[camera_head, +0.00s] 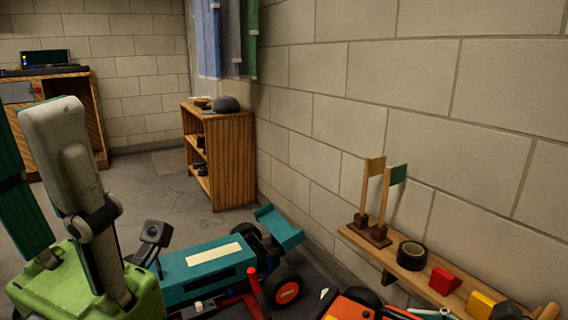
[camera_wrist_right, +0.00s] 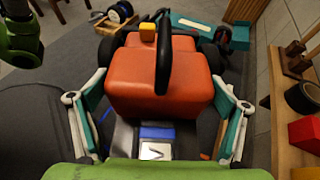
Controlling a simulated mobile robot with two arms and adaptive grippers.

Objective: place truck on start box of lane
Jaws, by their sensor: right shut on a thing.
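The orange truck (camera_wrist_right: 155,80) fills the middle of the right wrist view, with a black curved bar and a small yellow part on top. Its orange body also shows at the bottom edge of the head view (camera_head: 368,304). My right gripper (camera_wrist_right: 158,115) is shut on the truck, with a teal finger along each side. I cannot tell whether the truck touches the floor. A white panel with a dark mark (camera_wrist_right: 156,151) and blue strips show between the fingers. No start box can be made out. My left gripper's fingers are not visible; green and white arm parts show at the left.
A teal race car (camera_head: 205,266) stands just beyond the truck. On the right, a low wooden wall shelf (camera_head: 355,236) holds flags, black tape (camera_head: 410,255), and red (camera_head: 445,281) and yellow blocks. A wooden bookcase (camera_head: 228,160) stands at the back. Bare floor lies before it.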

